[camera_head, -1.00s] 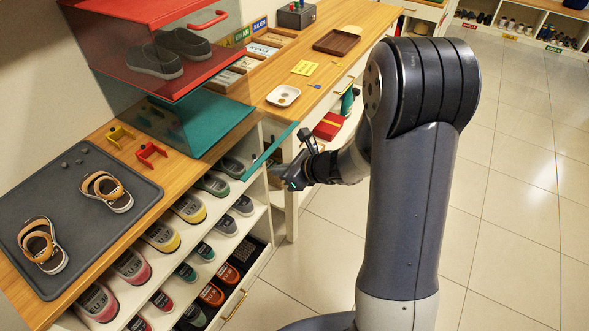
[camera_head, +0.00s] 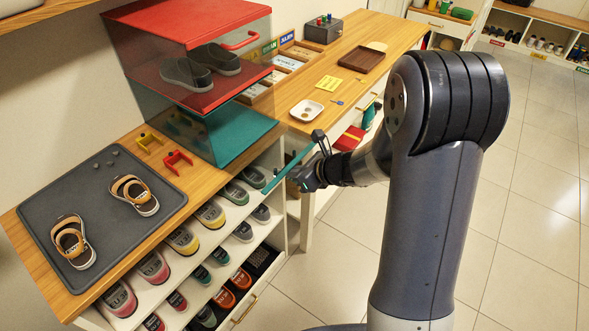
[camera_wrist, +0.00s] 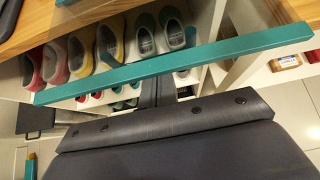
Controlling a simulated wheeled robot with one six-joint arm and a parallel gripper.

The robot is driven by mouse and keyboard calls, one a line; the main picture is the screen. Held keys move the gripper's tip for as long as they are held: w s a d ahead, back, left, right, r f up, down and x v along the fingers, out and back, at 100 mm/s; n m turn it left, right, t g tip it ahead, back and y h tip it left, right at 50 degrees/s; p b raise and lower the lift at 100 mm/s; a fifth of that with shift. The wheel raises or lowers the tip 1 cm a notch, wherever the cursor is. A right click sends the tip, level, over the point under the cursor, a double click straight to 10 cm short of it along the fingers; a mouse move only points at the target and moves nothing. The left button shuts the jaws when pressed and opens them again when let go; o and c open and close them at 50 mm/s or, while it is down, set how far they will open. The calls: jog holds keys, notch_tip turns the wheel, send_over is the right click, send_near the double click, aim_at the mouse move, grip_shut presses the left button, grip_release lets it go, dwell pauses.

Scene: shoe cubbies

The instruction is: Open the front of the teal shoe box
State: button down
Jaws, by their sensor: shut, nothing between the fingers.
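The teal shoe box (camera_head: 240,137) stands on the wooden counter under a red box and has a teal base and clear dark walls. A teal strip (camera_head: 287,170), which looks like the outer edge of its front panel, sits out from the box, beyond the counter's front edge. The front appears swung outward. The strip also crosses the wrist view (camera_wrist: 175,64). My gripper (camera_head: 303,179) is shut and empty beside the strip's right part. I cannot tell if they touch.
The red box (camera_head: 190,93) above holds grey shoes. A grey mat (camera_head: 95,205) with sandals and small yellow and red stands are at the left. Cubbies of shoes (camera_head: 210,215) lie below the counter. A white dish (camera_head: 306,110) is behind. Floor at right is clear.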

jog(key=shift+d+r+g+h+p, duration=0.1)
jog(key=shift+r+g+h+p, duration=0.45)
jog(key=shift+p, duration=0.95)
jog(key=shift+r+t+h+p, duration=0.1)
jog(key=shift+r+h+p, duration=0.15)
jog(key=shift+r+p, duration=0.9)
jog(key=shift+f, duration=0.5)
notch_tip(320, 180, down, 4)
jog(key=s+d+b, duration=0.1)
jog(key=d+b, duration=0.1)
jog(key=b, duration=0.2)
jog(key=p+v, duration=0.2)
jog(key=v, duration=0.8)
jog(key=shift+a, duration=0.2)
jog(key=w+a+f+p, duration=0.1)
jog(key=w+a+f, duration=0.3)
jog(key=w+a, duration=0.1)
jog(key=shift+a, duration=0.85)
jog(key=shift+f, duration=0.1)
